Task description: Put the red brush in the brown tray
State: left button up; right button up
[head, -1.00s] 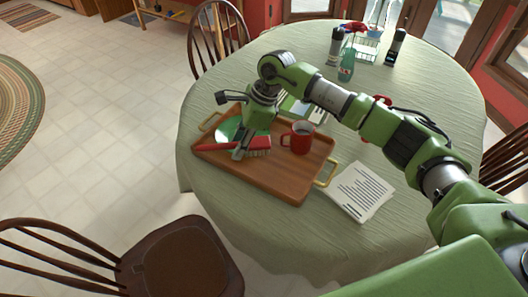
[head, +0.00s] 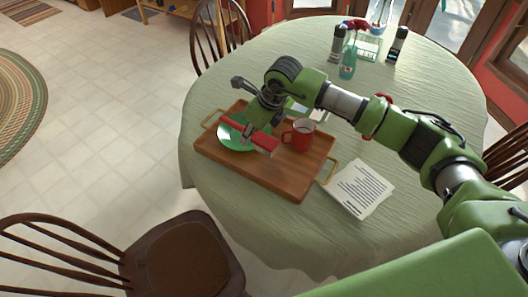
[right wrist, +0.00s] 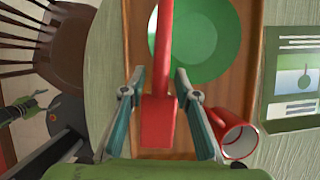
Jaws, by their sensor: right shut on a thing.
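The red brush (head: 236,131) is held by my right gripper (head: 257,124) above the brown tray (head: 283,180). In the right wrist view the brush (right wrist: 158,120) lies lengthwise between the two fingers of my right gripper (right wrist: 160,80). Its far part crosses over the green plate. The gap between brush and plate is hard to judge. The brown tray (right wrist: 255,45) has brass handles and stands on the table.
The green plate (head: 228,146) and a red mug (head: 301,138) stand in the tray. The mug (right wrist: 238,136) is close to my right finger. Printed papers (head: 358,188) lie beside the tray. The tray's front part is bare.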

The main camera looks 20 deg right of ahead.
aim_at(275, 144)
jog(key=f, duration=0.1)
jog(key=s+d+f, duration=0.1)
jog(key=f, duration=0.1)
jog(key=s+d+f+p, duration=0.1)
jog(key=shift+s+d+f, duration=0.15)
jog(key=shift+s, duration=0.05)
jog(key=f, duration=0.1)
jog(key=f+p, duration=0.1)
jog(key=f, duration=0.1)
jog(key=shift+s+d+f+p, duration=0.3)
jog(key=shift+s+d+f, duration=0.05)
jog(key=shift+f, duration=0.25)
jog(key=o, duration=1.1)
jog(key=shift+c, duration=0.2)
jog(key=b+v, duration=0.2)
jog(key=v, duration=1)
